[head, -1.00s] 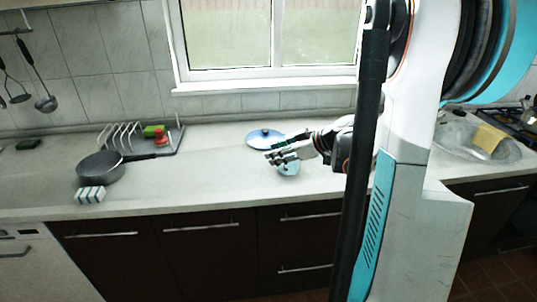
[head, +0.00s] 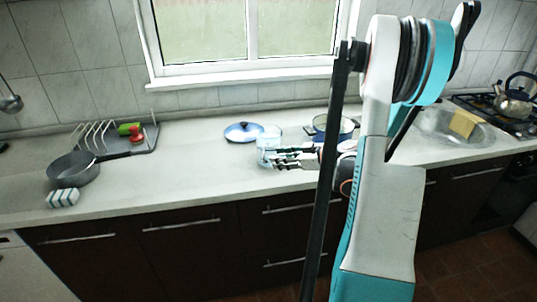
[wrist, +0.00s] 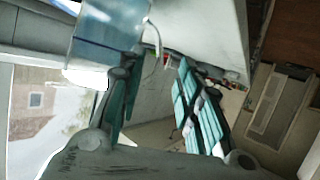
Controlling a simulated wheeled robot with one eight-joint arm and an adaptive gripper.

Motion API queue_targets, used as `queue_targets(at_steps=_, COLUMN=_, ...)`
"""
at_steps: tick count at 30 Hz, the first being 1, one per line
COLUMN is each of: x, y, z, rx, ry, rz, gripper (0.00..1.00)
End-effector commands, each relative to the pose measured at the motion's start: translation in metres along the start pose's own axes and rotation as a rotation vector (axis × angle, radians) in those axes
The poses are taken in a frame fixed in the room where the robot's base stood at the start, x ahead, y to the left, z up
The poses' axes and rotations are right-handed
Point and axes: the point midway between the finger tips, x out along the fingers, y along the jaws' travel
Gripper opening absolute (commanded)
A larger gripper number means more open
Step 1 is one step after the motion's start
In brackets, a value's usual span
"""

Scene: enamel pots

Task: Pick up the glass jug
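The glass jug (head: 267,141), clear with a bluish tint, stands on the worktop near the middle of the head view. My gripper (head: 281,158) is at its front right, with the fingers pointing left and overlapping the jug's lower part in the picture. In the wrist view the jug (wrist: 108,28) fills the upper left, with what looks like its handle toward the fingers. My gripper (wrist: 155,78) is open there, its two fingers well apart with nothing between them. The jug lies beyond the left finger; I cannot tell whether they touch.
A blue lid (head: 243,132) lies behind and left of the jug. A dark blue pot (head: 333,126) stands close behind my arm. A frying pan (head: 75,170), dish rack (head: 143,143) and striped block (head: 62,198) are at left. Worktop between is clear.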

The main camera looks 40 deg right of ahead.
Motion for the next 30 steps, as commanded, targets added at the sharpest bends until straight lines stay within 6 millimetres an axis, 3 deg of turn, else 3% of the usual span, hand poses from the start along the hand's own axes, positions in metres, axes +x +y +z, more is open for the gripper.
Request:
queue_targets(at_steps=8, x=0.016, y=-0.001, z=0.002, rx=-0.001, ry=0.000, rz=-0.001, gripper=0.32)
queue_targets(at_steps=18, x=0.059, y=0.000, z=0.004, rx=-0.001, ry=0.001, rz=-0.001, gripper=0.32)
queue_targets(at_steps=25, x=0.060, y=0.000, z=0.002, rx=-0.001, ry=0.000, rz=0.001, gripper=0.32)
queue_targets(at_steps=29, x=0.060, y=0.000, z=0.002, rx=-0.001, ry=0.000, rz=0.001, gripper=0.03)
queue_targets(at_steps=30, x=0.060, y=0.000, z=0.002, rx=-0.001, ry=0.000, rz=0.000, gripper=0.00)
